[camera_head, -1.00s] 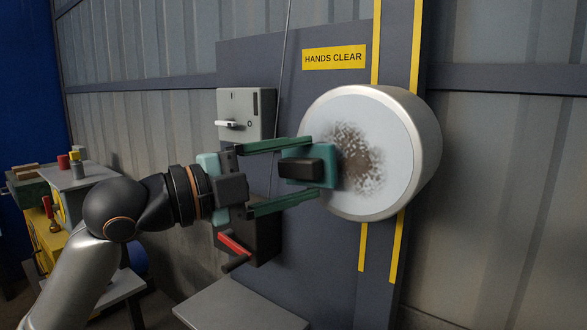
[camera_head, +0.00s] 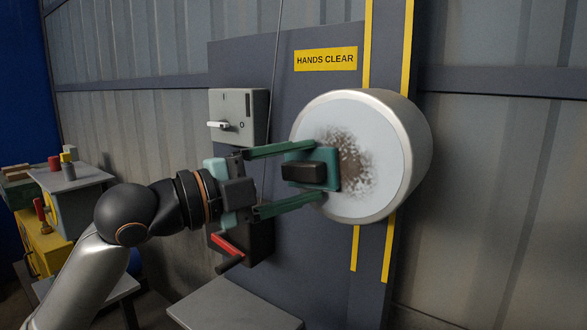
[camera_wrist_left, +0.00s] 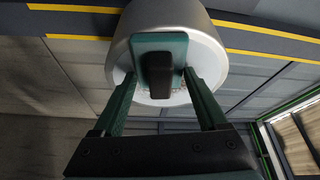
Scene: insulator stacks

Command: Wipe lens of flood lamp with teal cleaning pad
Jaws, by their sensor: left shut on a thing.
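The flood lamp is a round silver housing (camera_head: 422,150) on a grey panel, with a pale lens (camera_head: 388,150) facing left and toward me. A dark speckled smudge (camera_head: 357,168) lies around the middle of the lens. The teal cleaning pad (camera_head: 333,172) with its black grip lies against the left part of the lens and covers the smudge's left edge. My left gripper (camera_head: 316,174) is shut on the pad, its green fingers above and below the grip. The wrist view also shows the pad (camera_wrist_left: 142,60) in front of the lens. My right gripper is out of view.
A grey switch box (camera_head: 240,117) and a dark box with a red lever (camera_head: 228,244) are on the panel left of the lamp. A yellow HANDS CLEAR sign (camera_head: 326,59) is above. A grey ledge (camera_head: 235,305) juts out below. Cluttered benches stand at far left.

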